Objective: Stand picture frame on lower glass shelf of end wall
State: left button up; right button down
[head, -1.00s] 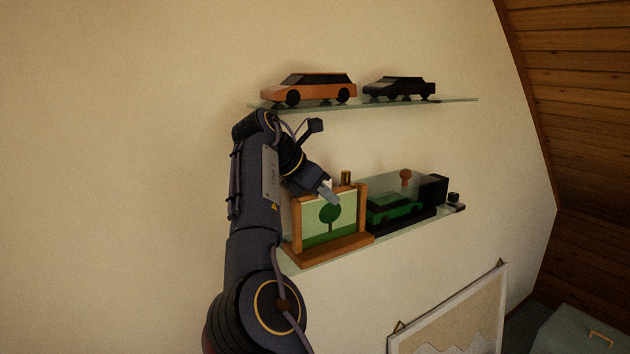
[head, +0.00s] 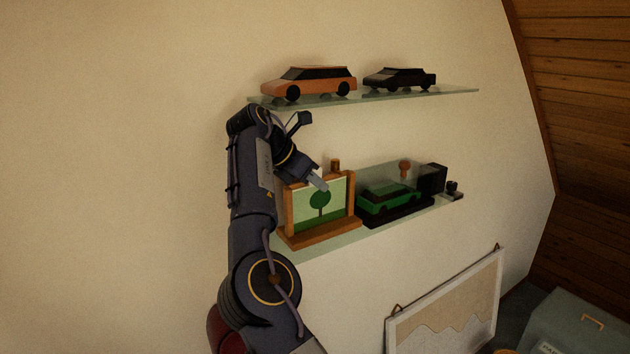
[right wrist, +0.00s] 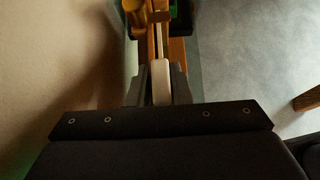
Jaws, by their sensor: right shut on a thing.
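The picture frame (head: 323,208), wooden with a green tree on a pale ground, stands upright at the left end of the lower glass shelf (head: 300,250). Its wide wooden foot is at the shelf surface; I cannot tell whether it rests fully on the glass. My right gripper (head: 320,184) is shut on the frame's top edge, reaching over it from the left. In the right wrist view the fingers (right wrist: 157,85) close on the thin frame (right wrist: 160,40), seen edge-on. My left gripper is not in view.
A green toy car (head: 390,199) on a dark base sits close right of the frame, with a black box (head: 432,179) beyond. A small brown cylinder (head: 335,166) shows behind the frame. The upper glass shelf (head: 365,98) holds an orange car (head: 310,82) and a black car (head: 400,78).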

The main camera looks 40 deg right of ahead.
jog(key=c, duration=1.3)
grip_release()
jog(key=shift+f, duration=0.1)
jog(key=shift+r, duration=0.2)
jog(key=shift+a+r, duration=0.2)
jog(key=shift+a, duration=0.05)
jog(key=a, duration=0.4)
jog(key=w+a, duration=0.1)
jog(key=a, duration=0.7)
jog(key=shift+w+a+r, duration=0.15)
jog(key=shift+w, duration=0.1)
